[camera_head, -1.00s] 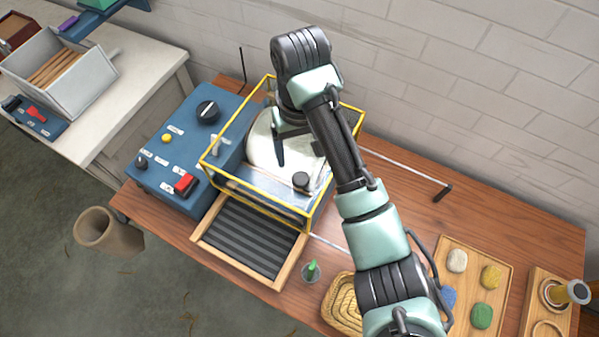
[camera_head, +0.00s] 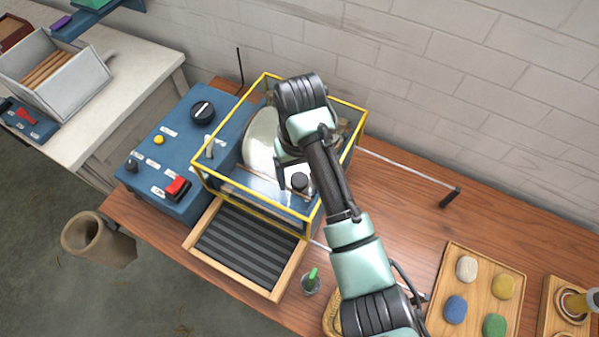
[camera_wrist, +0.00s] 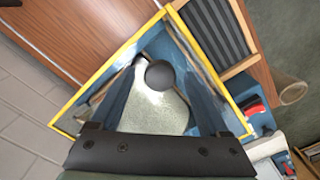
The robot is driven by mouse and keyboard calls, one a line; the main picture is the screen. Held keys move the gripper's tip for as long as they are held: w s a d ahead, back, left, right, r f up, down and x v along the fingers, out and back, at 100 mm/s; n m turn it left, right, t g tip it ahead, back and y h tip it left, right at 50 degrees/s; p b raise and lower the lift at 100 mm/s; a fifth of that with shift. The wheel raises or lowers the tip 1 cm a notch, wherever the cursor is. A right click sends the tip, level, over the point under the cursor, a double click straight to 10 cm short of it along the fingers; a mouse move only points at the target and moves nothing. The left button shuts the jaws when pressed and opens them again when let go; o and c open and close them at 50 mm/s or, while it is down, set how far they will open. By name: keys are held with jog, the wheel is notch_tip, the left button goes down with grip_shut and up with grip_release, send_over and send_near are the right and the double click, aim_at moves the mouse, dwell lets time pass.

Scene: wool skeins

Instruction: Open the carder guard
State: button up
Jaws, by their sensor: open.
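The carder guard (camera_head: 228,195) is a clear box with a yellow frame, sitting down over the pale drum (camera_head: 259,138) of the blue carder. A dark round knob (camera_head: 299,181) is on the guard's near part; it also shows in the wrist view (camera_wrist: 160,75). My gripper (camera_head: 290,174) is open and empty, pointing down over the guard close to the knob. In the wrist view the knob lies between the two fingers, toward their tips. I cannot tell whether the fingers touch it. Part of the guard's far side is hidden by my arm.
The blue control box (camera_head: 178,140) with a red switch (camera_head: 177,188) stands left of the guard. A ribbed tray (camera_head: 250,245) lies in front. A small cup with a green item (camera_head: 311,281) and a board of coloured stones (camera_head: 467,320) are to the right. A rod extends right behind.

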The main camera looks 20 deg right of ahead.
grip_shut()
dwell(1.3)
